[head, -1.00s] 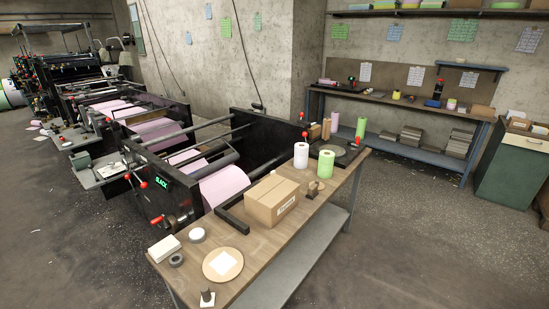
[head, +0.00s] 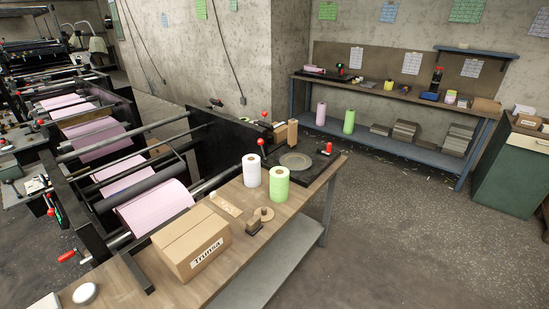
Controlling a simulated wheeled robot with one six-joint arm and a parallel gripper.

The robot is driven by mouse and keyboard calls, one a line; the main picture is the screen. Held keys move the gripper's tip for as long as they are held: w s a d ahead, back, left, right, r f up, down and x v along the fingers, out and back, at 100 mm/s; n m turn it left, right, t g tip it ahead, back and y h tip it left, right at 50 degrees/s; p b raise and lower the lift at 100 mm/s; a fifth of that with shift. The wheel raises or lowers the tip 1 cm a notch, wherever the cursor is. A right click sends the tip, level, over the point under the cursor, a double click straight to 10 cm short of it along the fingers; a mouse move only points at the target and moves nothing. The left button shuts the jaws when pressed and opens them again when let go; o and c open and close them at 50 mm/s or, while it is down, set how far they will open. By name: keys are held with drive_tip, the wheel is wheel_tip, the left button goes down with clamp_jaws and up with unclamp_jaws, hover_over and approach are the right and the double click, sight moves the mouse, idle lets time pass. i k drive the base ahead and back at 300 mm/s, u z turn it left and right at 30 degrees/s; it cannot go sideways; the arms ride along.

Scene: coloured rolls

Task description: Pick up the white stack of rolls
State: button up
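A white roll (head: 251,170) stands upright on the wooden table (head: 131,281), close to its back edge beside the machine. It looks like one tall cylinder; I cannot tell whether it is made of several stacked rolls. A green roll (head: 279,184) stands upright just to its right and slightly nearer. My gripper is not in view.
A cardboard box (head: 192,243) lies on the table nearer to me. A black device with a round plate (head: 295,161) sits at the table's far end. The printing machine (head: 222,145) runs along the left. Floor (head: 400,240) to the right is open.

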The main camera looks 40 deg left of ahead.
sight(252, 162)
drive_tip(key=i, duration=2.1)
drive_tip(key=u, duration=3.95)
drive_tip(key=i, duration=1)
drive_tip(key=u, duration=0.05)
